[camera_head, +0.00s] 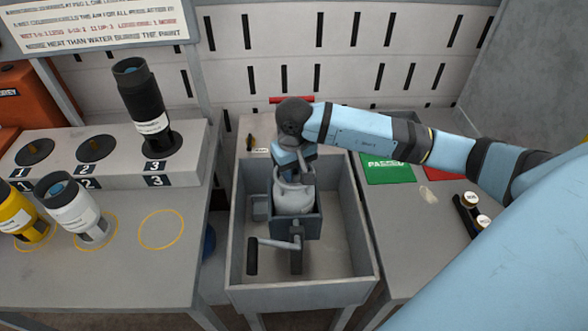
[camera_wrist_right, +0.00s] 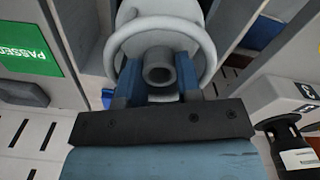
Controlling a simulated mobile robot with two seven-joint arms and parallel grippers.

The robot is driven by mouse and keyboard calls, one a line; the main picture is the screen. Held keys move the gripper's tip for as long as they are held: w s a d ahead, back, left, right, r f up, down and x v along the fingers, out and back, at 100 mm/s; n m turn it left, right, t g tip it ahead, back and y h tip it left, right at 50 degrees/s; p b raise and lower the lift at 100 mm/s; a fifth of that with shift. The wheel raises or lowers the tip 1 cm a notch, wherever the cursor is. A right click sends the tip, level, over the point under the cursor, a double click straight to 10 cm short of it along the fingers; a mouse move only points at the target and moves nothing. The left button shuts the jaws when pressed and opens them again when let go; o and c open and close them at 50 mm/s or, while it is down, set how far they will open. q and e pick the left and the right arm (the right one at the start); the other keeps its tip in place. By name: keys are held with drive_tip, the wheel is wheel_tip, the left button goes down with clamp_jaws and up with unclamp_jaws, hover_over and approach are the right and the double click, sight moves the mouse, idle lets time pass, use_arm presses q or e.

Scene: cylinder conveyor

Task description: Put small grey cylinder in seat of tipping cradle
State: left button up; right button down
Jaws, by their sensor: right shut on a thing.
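The small grey cylinder (camera_head: 293,199) is upright at the tipping cradle (camera_head: 297,230), a dark grey open box over a grey trough. The cradle's walls surround its lower part. I cannot tell whether its base rests on the seat. My right gripper (camera_head: 294,166) comes from above and is shut on the cylinder's valve neck. In the right wrist view, the gripper's blue fingers (camera_wrist_right: 160,82) lie on both sides of the round grey neck, inside the ring collar of the cylinder (camera_wrist_right: 168,10). My left gripper is not in view.
The grey trough (camera_head: 367,262) surrounds the cradle, whose lever handle (camera_head: 252,256) sticks out left. At left, a black cylinder (camera_head: 146,103) stands at position 3, with white (camera_head: 72,207) and yellow (camera_head: 17,213) cylinders in front. A green PASSED mat (camera_head: 388,170) lies right.

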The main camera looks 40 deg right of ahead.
drive_tip(key=c, duration=0.8)
unclamp_jaws()
drive_tip(key=shift+r, duration=0.1)
drive_tip(key=shift+r+p, duration=0.3)
drive_tip(key=shift+p, duration=0.1)
wheel_tip(320, 180, up, 13)
drive_tip(key=shift+f, duration=0.2)
